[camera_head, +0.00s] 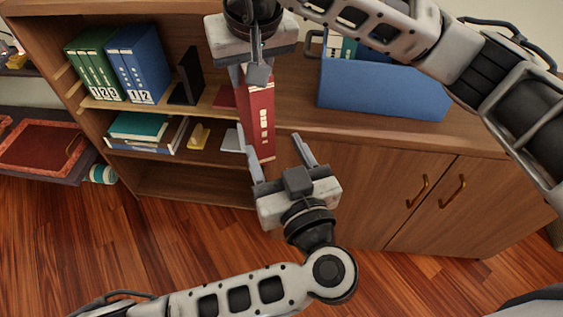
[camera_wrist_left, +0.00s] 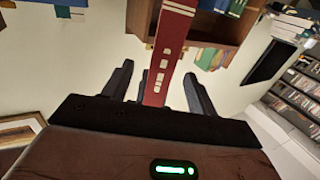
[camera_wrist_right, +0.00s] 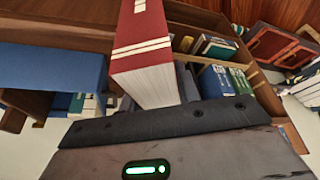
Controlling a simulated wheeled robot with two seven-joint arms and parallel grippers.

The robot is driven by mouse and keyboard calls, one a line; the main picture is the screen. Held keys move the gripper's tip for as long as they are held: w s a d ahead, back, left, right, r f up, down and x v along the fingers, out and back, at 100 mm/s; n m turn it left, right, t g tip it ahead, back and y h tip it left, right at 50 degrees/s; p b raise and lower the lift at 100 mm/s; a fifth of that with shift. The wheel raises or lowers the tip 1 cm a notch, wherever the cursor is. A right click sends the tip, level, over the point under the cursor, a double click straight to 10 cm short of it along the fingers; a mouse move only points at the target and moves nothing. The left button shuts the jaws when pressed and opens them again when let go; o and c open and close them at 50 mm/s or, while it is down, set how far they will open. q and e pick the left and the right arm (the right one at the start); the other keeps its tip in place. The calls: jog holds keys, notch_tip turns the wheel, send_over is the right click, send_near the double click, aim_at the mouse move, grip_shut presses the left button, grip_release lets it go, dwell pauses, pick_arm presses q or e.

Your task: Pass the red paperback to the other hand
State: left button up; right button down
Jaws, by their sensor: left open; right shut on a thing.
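The red paperback (camera_head: 262,122) hangs upright in the head view, its spine with pale marks facing me. My right gripper (camera_head: 256,72) comes from above and is shut on its upper end. My left gripper (camera_head: 279,157) is below, open, with its fingers pointing up on either side of the book's lower end. In the left wrist view the red paperback (camera_wrist_left: 170,50) reaches down between the two open fingers (camera_wrist_left: 160,88), with gaps visible at both sides. In the right wrist view the red paperback (camera_wrist_right: 143,45) shows its cover edge and white pages; the fingers are mostly hidden behind it.
A wooden bookcase (camera_head: 190,183) stands behind, with green binders (camera_head: 92,68), blue binders (camera_head: 138,62) and a black bookend (camera_head: 187,78). A blue bin (camera_head: 380,95) stands on the cabinet top at right. Flat books and a yellow object (camera_head: 198,136) lie on the lower shelf.

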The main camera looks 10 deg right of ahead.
aim_at(260, 115)
pick_arm(q)
jog(key=w, duration=0.3)
jog(key=w+a, duration=0.1)
jog(key=w, duration=0.5)
jog(key=shift+w+a, duration=0.1)
jog(key=shift+a, duration=0.2)
grip_shut()
pick_arm(e)
jog(key=shift+a+r, duration=0.1)
pick_arm(q)
jog(key=shift+r, duration=0.15)
pick_arm(e)
jog(key=c, duration=0.9)
grip_release()
